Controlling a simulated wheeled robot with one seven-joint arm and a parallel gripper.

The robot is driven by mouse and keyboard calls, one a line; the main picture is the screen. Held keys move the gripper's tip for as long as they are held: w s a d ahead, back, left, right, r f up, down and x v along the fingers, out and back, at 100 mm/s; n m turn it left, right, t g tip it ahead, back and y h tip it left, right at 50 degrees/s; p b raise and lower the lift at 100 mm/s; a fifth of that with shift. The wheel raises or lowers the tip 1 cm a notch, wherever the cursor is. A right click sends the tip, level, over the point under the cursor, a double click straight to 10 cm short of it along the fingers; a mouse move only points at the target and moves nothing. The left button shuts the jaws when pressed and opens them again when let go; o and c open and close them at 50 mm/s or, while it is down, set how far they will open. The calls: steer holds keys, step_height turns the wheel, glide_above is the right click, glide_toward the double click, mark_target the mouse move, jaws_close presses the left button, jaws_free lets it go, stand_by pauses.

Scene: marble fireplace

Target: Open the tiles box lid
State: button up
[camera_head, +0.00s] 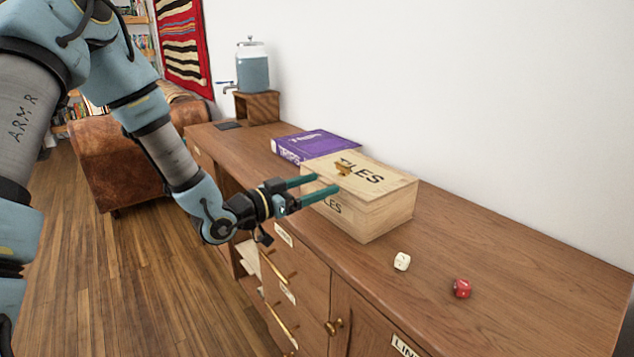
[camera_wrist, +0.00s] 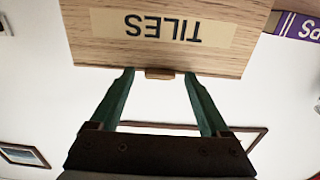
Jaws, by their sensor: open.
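The tiles box (camera_head: 376,215) is a light wooden box on the wooden cabinet top, with "TILES" lettering on its lid and front. Its lid (camera_head: 388,182) is shut, and a small gold-brown knob (camera_head: 343,167) stands on top. My gripper (camera_head: 326,184) is open and empty, with its two green fingers pointing at the box from the left. In the wrist view the box front (camera_wrist: 165,45) appears upside down beyond the fingers, and a small wooden piece (camera_wrist: 160,73) shows between the fingertips (camera_wrist: 160,72). I cannot tell whether the fingers touch the box.
A glass dispenser (camera_head: 252,68) stands on a wooden stand at the far end.

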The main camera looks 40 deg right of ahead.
steer(key=shift+d, duration=0.2)
jaws_close()
stand_by(0.6)
stand_by(0.8)
